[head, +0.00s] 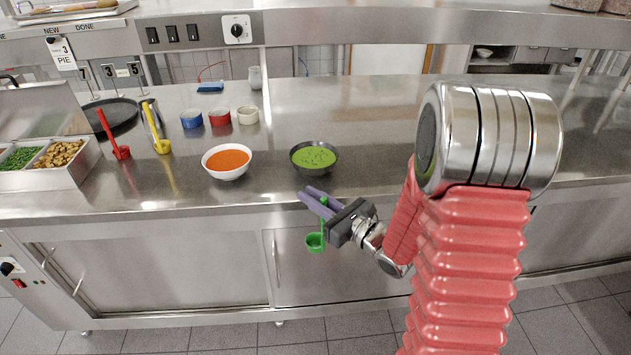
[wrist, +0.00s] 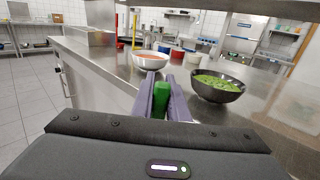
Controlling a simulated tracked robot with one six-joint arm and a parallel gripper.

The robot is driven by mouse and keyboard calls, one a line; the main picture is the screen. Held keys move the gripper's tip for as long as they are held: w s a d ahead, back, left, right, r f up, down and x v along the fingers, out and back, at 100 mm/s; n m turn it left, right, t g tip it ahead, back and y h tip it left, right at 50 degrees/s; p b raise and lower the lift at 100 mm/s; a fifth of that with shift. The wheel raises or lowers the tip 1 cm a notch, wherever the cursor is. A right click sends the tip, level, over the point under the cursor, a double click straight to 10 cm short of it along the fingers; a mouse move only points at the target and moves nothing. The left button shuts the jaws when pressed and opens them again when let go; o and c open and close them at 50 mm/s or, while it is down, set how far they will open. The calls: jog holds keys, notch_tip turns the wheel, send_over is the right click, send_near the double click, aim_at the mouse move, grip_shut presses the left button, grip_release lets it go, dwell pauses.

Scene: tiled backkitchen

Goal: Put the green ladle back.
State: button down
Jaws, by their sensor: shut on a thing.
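The green ladle (head: 315,242) hangs upright from my gripper (head: 314,198), its bowl low in front of the counter's cabinet doors. My gripper's purple fingers are shut on its handle, which shows green between them in the wrist view (wrist: 160,103). The gripper is just off the counter's front edge, near a dark bowl of green soup (head: 315,158). A red ladle (head: 121,152) and a yellow ladle (head: 162,146) stand upright on the counter at the left.
A white bowl of orange soup (head: 227,162) stands left of the green soup. Blue (head: 191,119), red (head: 220,117) and cream (head: 248,115) small pots stand behind. A container of peas and nuts (head: 40,178) is at far left. The counter right of the soups is clear.

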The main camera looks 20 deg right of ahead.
notch_tip(320, 180, down, 15)
jog(key=s+a, duration=0.2)
jog(key=shift+s+a+r, duration=0.15)
jog(key=shift+s+a, duration=0.15)
jog(key=shift+a, duration=0.05)
jog(key=shift+a, duration=0.15)
